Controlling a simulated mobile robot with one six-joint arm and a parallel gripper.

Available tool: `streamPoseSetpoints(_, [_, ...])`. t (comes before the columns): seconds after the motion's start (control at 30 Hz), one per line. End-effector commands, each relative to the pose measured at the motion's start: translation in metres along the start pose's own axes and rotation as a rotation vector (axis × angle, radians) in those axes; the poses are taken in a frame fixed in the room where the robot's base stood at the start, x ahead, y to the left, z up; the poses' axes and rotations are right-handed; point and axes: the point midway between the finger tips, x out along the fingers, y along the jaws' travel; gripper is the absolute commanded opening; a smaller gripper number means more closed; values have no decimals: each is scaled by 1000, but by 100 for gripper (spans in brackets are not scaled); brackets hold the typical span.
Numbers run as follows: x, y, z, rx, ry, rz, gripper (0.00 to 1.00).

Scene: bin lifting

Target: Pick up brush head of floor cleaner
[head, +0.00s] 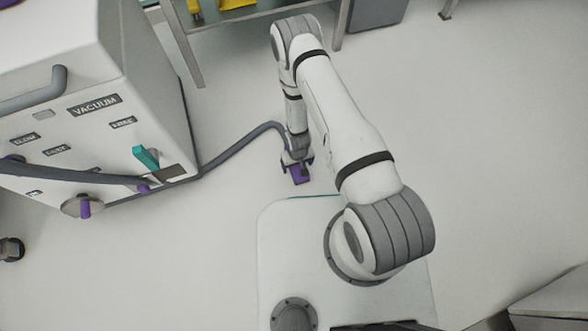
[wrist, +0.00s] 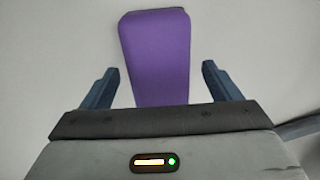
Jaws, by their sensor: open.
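A purple block (head: 299,176), which looks like the brush head of the floor cleaner, is by the floor below my arm, beyond my base. In the wrist view, the purple block (wrist: 155,45) is long and smooth and extends past my fingertips. My gripper (wrist: 160,70) is open, with one dark finger on each side of the block and a visible gap on both sides. In the head view my gripper (head: 297,163) points down at the block. The block's near end is hidden behind my gripper body in the wrist view.
A white vacuum unit (head: 60,125) with a teal lever (head: 146,158) stands at the left. Its grey hose (head: 232,152) curves across to my gripper. A table leg (head: 183,45) and a grey box (head: 375,12) are at the back. The floor at right is mostly clear.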

Motion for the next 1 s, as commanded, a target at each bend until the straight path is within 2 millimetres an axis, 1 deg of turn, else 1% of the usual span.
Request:
streamPoseSetpoints(0.03, [15,-1,0,0,-1,0,84])
streamPoseSetpoints(0.1, [23,0,0,0,-1,0,84])
streamPoseSetpoints(0.2, [27,0,0,0,0,0,84])
streamPoseSetpoints(0.37, [25,0,0,1,0,0,84])
streamPoseSetpoints(0.4, [25,0,0,1,0,0,82])
streamPoseSetpoints(1.0, [25,0,0,2,0,0,33])
